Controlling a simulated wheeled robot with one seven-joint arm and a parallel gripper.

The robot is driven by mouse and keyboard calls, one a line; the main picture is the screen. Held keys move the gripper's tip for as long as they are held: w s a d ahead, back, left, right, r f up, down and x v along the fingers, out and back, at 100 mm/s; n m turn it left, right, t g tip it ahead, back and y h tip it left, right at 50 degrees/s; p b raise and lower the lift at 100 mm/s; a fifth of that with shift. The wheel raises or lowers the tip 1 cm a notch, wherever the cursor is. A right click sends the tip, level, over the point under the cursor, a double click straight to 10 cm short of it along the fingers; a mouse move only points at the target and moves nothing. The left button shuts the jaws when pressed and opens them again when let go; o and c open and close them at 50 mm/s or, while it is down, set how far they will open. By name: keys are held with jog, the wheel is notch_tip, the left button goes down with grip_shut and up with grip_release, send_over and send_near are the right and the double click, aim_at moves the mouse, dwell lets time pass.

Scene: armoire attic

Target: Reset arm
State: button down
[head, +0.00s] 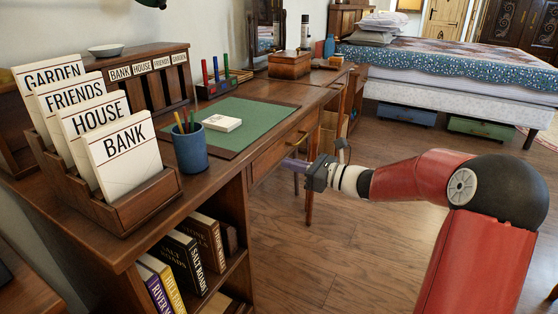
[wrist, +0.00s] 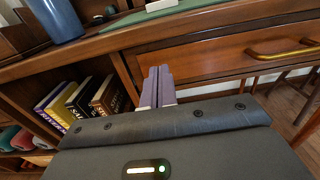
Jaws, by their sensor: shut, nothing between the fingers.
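My gripper (head: 294,165) is at the end of my red arm, in front of the desk's drawer front. Its purple fingers also show in the wrist view (wrist: 158,84), side by side and shut, with nothing held. They point at the desk's wooden front below the top edge. In the wrist view I cannot tell whether the fingertips touch the wood. My arm reaches in from the right of the head view, bent at the elbow.
The desk carries a letter rack (head: 150,204), a blue pencil cup (head: 190,150) and a green mat (head: 245,124). A drawer handle (wrist: 285,49) is right of my fingers. Books (head: 180,262) fill the lower shelf. Open wooden floor (head: 320,265) lies below my arm; a bed (head: 450,95) stands behind.

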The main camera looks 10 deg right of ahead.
jog(key=v, duration=0.7)
jog(key=s+a+f+n+g+h, duration=0.2)
jog(key=s+a+n+g+h, duration=0.15)
jog(key=s+a+n, duration=0.35)
jog(key=s+a+f+n+g+h, duration=0.2)
jog(key=s+a+n+g+h, duration=0.15)
jog(key=s+n, duration=0.4)
jog(key=s+d+n+t+h, duration=0.1)
jog(key=s+d+n+h, duration=0.2)
jog(key=s+n, duration=0.2)
jog(key=s+d+r+n+t+h, duration=0.1)
jog(key=s+d+n+h, duration=0.3)
jog(key=s, duration=0.7)
jog(key=shift+s+r+n+h, duration=0.25)
jog(key=shift+s+n+h, duration=0.05)
jog(key=shift+n, duration=0.55)
